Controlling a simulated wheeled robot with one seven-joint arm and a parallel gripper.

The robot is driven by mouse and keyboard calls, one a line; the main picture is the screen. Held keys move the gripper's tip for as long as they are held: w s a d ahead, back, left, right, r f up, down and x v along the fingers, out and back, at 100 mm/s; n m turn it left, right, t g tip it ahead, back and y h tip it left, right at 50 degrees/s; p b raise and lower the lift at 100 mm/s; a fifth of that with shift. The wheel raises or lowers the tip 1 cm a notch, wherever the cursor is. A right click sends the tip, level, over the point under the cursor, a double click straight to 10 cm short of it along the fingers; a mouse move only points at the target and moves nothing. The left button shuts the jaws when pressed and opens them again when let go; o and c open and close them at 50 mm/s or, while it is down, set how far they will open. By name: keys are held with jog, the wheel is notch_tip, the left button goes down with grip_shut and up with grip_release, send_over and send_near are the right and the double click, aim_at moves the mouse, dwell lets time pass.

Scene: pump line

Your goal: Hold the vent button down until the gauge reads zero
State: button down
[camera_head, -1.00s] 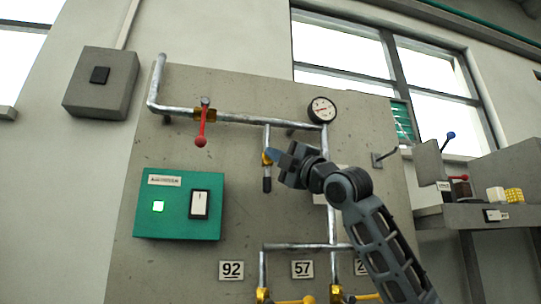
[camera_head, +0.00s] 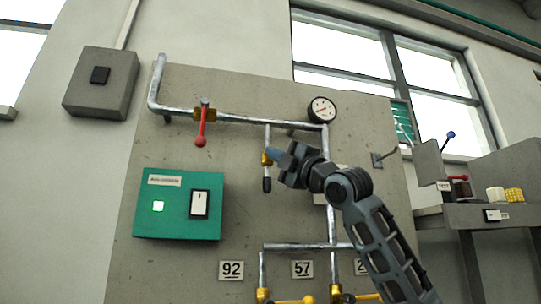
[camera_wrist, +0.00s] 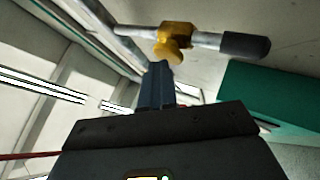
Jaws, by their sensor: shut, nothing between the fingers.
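The vent fitting is a brass-yellow valve body on a short vertical pipe with a dark end; its round yellow button (camera_wrist: 173,49) faces my fingers in the wrist view. In the head view the fitting (camera_head: 266,159) is partly hidden by my fingertips. My gripper (camera_head: 273,154) is shut and empty, its blue fingertips at the button; it also shows in the wrist view (camera_wrist: 160,68). The tips overlap the button's lower edge there, and I cannot tell how far it is pressed. The round white gauge (camera_head: 322,109) is at the upper right; its reading is too small to tell.
A red-handled valve (camera_head: 201,139) hangs from the top pipe. A green switch box (camera_head: 178,204) with a lit lamp and white rocker is at lower left. Yellow-handled valves (camera_head: 296,300) are at the bottom. A shelf (camera_head: 480,216) with small items stands at right.

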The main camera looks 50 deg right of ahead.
jog(key=shift+s+f, duration=0.1)
jog(key=shift+s+a+b, duration=0.3)
jog(key=shift+s+a, duration=0.15)
jog(key=shift+s, duration=0.25)
jog(key=shift+s+a+b, duration=0.3)
jog(key=shift+s+a, duration=0.45)
jog(key=shift+s, duration=0.3)
jog(key=shift+s+a+b, duration=0.3)
jog(key=shift+s+a, duration=0.4)
jog(key=shift+s, duration=0.3)
